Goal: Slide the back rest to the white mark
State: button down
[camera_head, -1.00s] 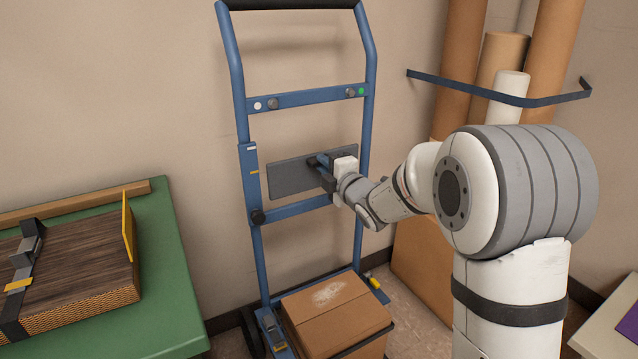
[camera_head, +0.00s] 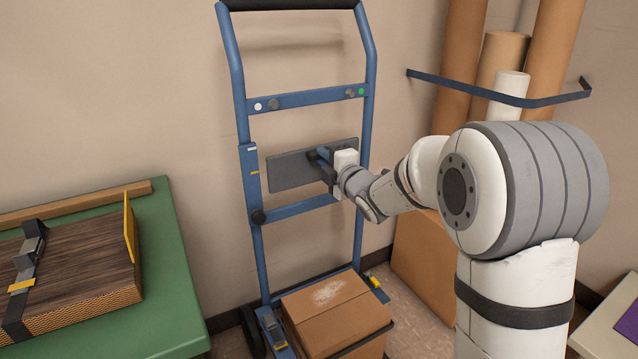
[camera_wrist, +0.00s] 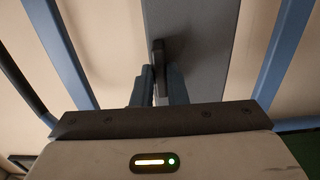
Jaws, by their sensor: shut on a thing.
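The back rest, a flat grey plate (camera_head: 290,170), sits between the blue uprights of a hand truck, above the lower crossbar. A white mark (camera_head: 251,149) is on the blue sleeve of the left upright, with a yellow mark (camera_head: 254,172) below it. In the picture, the plate's upper left corner is slightly below the white mark. My gripper (camera_head: 318,158) is at the right part of the plate, shut on its dark handle. In the wrist view, the two fingers (camera_wrist: 160,88) close around the handle (camera_wrist: 158,56), and the grey plate also shows (camera_wrist: 193,35).
A dark knob (camera_head: 258,216) is at the sleeve's lower end. An upper crossbar (camera_head: 310,98) spans the frame above the plate. A cardboard box (camera_head: 335,309) stands on the truck's base. A green table (camera_head: 165,270) is at left; tall brown rolls (camera_head: 555,50) stand at right.

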jog(key=shift+r+p, duration=0.65)
jog(key=shift+r, duration=1.05)
jog(key=c, duration=1.4)
grip_release()
jog(key=shift+f, duration=0.1)
jog(key=shift+c, duration=0.2)
jog(key=shift+s+d+f, duration=0.1)
jog(key=shift+s+d, duration=0.05)
jog(key=shift+s, duration=0.1)
jog(key=b+v, duration=0.2)
jog(key=v, duration=0.2)
jog(key=shift+s+d, duration=0.15)
jog(key=shift+s, duration=0.05)
